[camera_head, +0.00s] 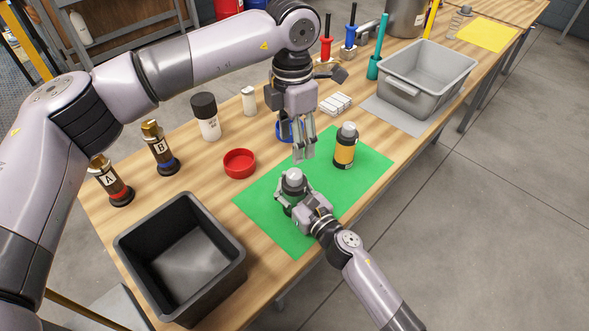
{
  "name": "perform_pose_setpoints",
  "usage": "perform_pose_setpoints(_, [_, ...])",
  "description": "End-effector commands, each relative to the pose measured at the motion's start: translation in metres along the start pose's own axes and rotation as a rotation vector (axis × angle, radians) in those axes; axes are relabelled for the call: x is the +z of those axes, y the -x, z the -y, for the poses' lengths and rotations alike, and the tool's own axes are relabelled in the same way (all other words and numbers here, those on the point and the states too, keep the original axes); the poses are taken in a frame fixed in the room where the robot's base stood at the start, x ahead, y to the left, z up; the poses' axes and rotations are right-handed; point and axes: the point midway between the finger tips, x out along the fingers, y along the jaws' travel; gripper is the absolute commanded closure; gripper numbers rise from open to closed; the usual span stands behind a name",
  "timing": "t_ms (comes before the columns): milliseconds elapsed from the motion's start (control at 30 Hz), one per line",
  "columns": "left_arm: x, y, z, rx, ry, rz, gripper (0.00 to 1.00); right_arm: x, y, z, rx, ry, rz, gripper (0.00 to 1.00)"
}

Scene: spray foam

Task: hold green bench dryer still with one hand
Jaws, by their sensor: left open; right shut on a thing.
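A green mat (262,207) lies on the wooden bench. My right gripper (291,192) is shut on a grey-capped container (293,176) standing on the mat; its body is mostly hidden by the fingers. My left gripper (304,152) points down, open and empty, above the mat's back edge, behind the held container. A black bottle with an orange label and grey cap (345,148) stands on the mat to the right of both grippers, touched by neither. I cannot make out a green dryer; whether the held container is it, I cannot tell.
A red dish (239,163) and a partly hidden blue dish (283,131) are near the mat. Bottles A (111,181) and B (159,148) stand left. A black bin (180,252) is at front left, a grey tub (427,78) at back right.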

Motion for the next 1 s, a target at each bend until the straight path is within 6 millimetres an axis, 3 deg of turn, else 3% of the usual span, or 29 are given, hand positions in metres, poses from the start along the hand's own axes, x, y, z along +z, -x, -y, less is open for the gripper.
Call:
perform_pose_setpoints(200, [-0.001, -0.047, 0.001, -0.003, -0.002, -0.003, 0.49, 0.000, 0.000, 0.000, 0.001, -0.001, 0.000, 1.00])
perform_pose_setpoints(433, [0.000, -0.083, 0.001, -0.002, -0.002, -0.001, 0.49, 0.000, 0.000, 0.000, 0.001, -0.001, 0.000, 1.00])
perform_pose_setpoints(600, [0.000, -0.094, 0.000, 0.000, -0.002, -0.001, 0.49, 0.000, 0.000, 0.000, 0.001, -0.001, 0.000, 1.00])
perform_pose_setpoints(900, [0.000, -0.096, 0.000, 0.000, -0.003, 0.000, 0.49, 0.000, 0.000, 0.000, 0.000, -0.001, 0.000, 1.00])
perform_pose_setpoints(1000, [0.000, -0.096, 0.000, 0.000, -0.003, 0.000, 0.56, 0.000, 0.000, 0.000, 0.000, -0.001, 0.000, 1.00])
